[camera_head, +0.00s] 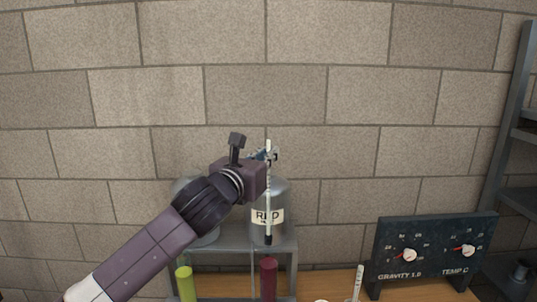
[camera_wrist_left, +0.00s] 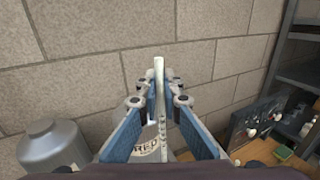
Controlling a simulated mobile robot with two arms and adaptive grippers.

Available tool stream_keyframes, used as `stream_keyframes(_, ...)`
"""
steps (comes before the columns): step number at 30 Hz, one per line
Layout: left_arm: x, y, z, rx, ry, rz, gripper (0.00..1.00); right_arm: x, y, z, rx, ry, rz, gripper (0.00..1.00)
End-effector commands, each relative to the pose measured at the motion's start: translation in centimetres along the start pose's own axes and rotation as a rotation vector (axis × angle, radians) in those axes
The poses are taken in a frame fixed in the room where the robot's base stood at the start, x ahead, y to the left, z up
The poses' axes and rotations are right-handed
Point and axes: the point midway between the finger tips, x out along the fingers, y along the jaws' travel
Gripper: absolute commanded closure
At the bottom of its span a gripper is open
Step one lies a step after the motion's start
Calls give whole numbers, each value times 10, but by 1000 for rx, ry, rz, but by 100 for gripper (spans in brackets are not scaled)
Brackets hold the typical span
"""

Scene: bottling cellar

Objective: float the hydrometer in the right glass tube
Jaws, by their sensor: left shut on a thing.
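My left gripper (camera_head: 266,156) is shut on the hydrometer (camera_head: 268,200), a thin pale stem with a dark bulb at its lower end. The hydrometer hangs upright, and its bulb is in the air above the dark red right glass tube (camera_head: 268,280). In the left wrist view the stem (camera_wrist_left: 160,88) stands between the two blue finger pads. A yellow-green glass tube (camera_head: 185,284) stands to the left. The lower parts of both tubes are cut off by the picture's bottom edge. My right gripper is not in view.
A steel vessel labelled RED (camera_head: 283,205) stands on a grey rack behind the hydrometer; another vessel (camera_wrist_left: 50,150) is to its left. A dial panel (camera_head: 436,240) and a thin white scaled stick (camera_head: 359,283) are on the right. Shelving (camera_head: 512,150) stands at the far right.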

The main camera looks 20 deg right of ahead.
Motion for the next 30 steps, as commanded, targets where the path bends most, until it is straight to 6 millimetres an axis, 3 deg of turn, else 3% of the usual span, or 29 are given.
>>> stream_keyframes(13,0,0,-1,0,0,0,100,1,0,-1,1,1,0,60)
stream_keyframes(30,0,-1,-18,-1,0,-1,100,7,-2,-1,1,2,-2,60)
